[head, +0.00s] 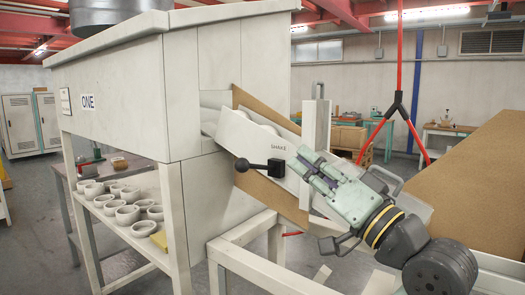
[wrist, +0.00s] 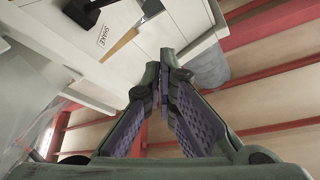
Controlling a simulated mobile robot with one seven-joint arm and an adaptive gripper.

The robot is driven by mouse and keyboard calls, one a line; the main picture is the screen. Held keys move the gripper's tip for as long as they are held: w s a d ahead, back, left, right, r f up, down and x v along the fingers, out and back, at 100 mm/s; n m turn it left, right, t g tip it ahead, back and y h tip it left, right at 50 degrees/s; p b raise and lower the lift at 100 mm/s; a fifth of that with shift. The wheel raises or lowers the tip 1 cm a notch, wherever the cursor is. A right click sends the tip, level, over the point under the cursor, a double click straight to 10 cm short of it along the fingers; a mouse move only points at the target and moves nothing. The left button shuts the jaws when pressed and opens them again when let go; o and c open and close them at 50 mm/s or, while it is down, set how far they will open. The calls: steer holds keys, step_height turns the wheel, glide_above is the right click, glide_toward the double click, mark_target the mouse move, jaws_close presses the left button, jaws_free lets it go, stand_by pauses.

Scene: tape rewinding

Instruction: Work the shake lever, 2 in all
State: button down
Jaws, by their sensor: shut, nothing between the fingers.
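The shake lever (head: 260,166) is a black arm with a round knob at its left end and a block at its right end. It sticks out from a pale sloping panel (head: 236,135) marked SHAKE. In the wrist view the black lever (wrist: 82,11) is partly cut off at the top left, above the SHAKE label. My gripper (head: 300,160) is just right of the lever in the head view and seems apart from it. In the wrist view my gripper's fingers (wrist: 166,62) are together and hold nothing.
The panel is on a large pale machine (head: 145,90) labelled ONE. A white post (head: 316,125) stands behind my gripper. Red straps (head: 398,80) hang behind my arm. A brown-topped table (head: 480,190) is at right. Several pale cups (head: 127,214) sit on the shelf below.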

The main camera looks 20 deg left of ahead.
step_height(320, 180, up, 4)
steer(key=p, duration=0.4)
glide_above(258, 166)
steer(key=s+d, duration=0.1)
steer(key=d, duration=0.2)
steer(key=f, duration=0.1)
steer(key=s+f, duration=0.1)
steer(key=s+a+f+p, duration=0.1)
steer(key=shift+a+f, duration=0.1)
steer(key=shift+f, duration=0.3)
